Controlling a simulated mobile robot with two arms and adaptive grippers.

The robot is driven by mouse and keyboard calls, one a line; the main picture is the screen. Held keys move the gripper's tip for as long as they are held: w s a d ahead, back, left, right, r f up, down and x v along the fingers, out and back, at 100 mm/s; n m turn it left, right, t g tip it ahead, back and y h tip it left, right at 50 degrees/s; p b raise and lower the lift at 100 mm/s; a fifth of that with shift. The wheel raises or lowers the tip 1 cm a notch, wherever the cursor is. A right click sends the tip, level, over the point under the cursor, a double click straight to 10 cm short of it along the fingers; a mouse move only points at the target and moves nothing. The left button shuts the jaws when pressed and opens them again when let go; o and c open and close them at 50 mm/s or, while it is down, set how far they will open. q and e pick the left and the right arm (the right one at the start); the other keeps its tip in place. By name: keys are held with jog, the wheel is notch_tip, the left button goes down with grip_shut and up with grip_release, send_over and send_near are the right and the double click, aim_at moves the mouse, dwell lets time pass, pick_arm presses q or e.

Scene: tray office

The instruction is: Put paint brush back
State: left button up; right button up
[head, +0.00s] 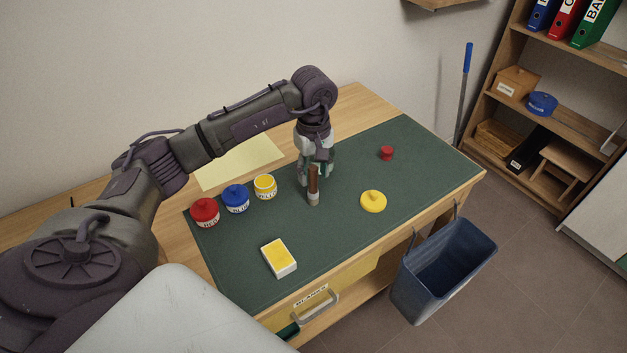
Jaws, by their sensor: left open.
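The paint brush (313,186) stands upright on the green mat (330,235), with a brown upper part and a pale lower end. My left gripper (316,178) points down at the brush from above and behind, with its fingers close around or beside it. The gripper is open. Whether the fingers touch the brush I cannot tell. A yellow paint jar (265,187), a blue jar (236,199) and a red jar (205,212) stand in a row to the left of the brush. My right gripper is not in view.
A yellow lid (373,201) and a small red piece (387,153) lie on the mat's right side. A yellow-topped box (279,258) sits near the front. A blue bin (443,268) hangs at the table's right edge. Shelves (540,125) stand at the right.

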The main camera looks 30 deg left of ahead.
pick_arm(q)
notch_tip(320, 180, up, 8)
jog(key=shift+r+b, duration=0.25)
jog(key=shift+b, duration=0.05)
